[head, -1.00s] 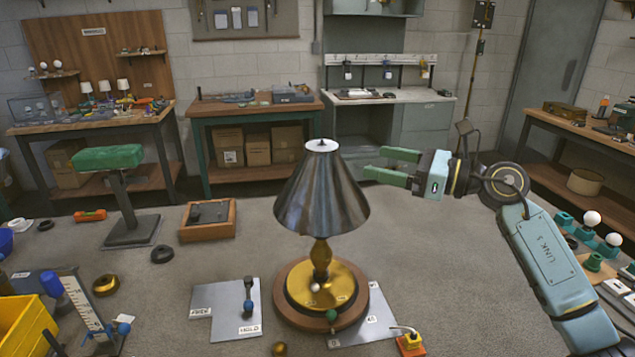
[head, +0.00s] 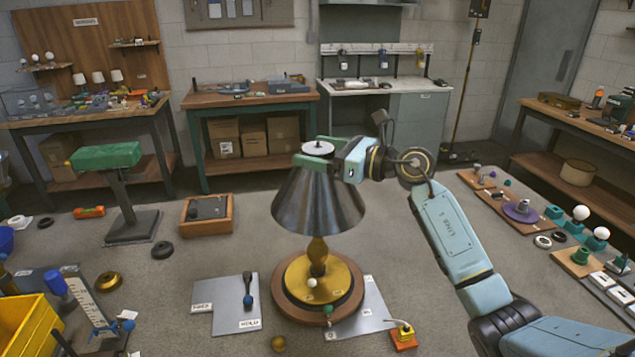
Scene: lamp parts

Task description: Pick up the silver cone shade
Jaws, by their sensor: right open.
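The silver cone shade (head: 318,200) sits upright on the lamp's brass stem (head: 317,252), above a round brass and wood base (head: 345,292). My right gripper (head: 309,151) is at the shade's top. Its green fingers are open, one on the far side and one on the near side of the white top cap (head: 317,148). I cannot tell whether the fingers touch the shade. The near finger and gripper body hide part of the shade's upper right edge. My left gripper is not in view.
An orange block (head: 403,338) is at front right. A wooden tray (head: 207,228) and a green-topped stand (head: 105,155) are left. Lamp parts line the right side.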

